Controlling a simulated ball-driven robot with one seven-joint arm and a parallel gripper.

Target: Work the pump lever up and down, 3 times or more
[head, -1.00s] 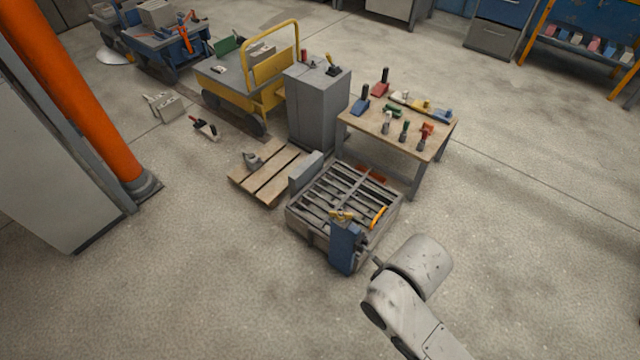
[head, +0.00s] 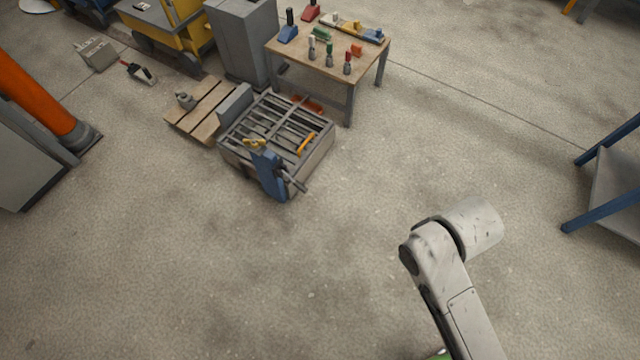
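The panel mould (head: 232,150) is a low grey frame with several bars across its open top. A blue upright unit (head: 271,176), which looks like the pump, stands at its near side. A short dark bar (head: 297,183) sticks out at the unit's right and may be the pump lever; it is too small to be sure. A yellow part (head: 254,142) sits by the unit's top. My arm comes in from the bottom right, well apart from the unit. My gripper is not in view.
A wooden workbench (head: 284,50) with several tools stands behind the mould. A pallet (head: 193,115) lies to its left, and a grey cabinet (head: 245,30) stands farther back. A blue-legged table (head: 592,211) is at the right edge. The floor in front is clear.

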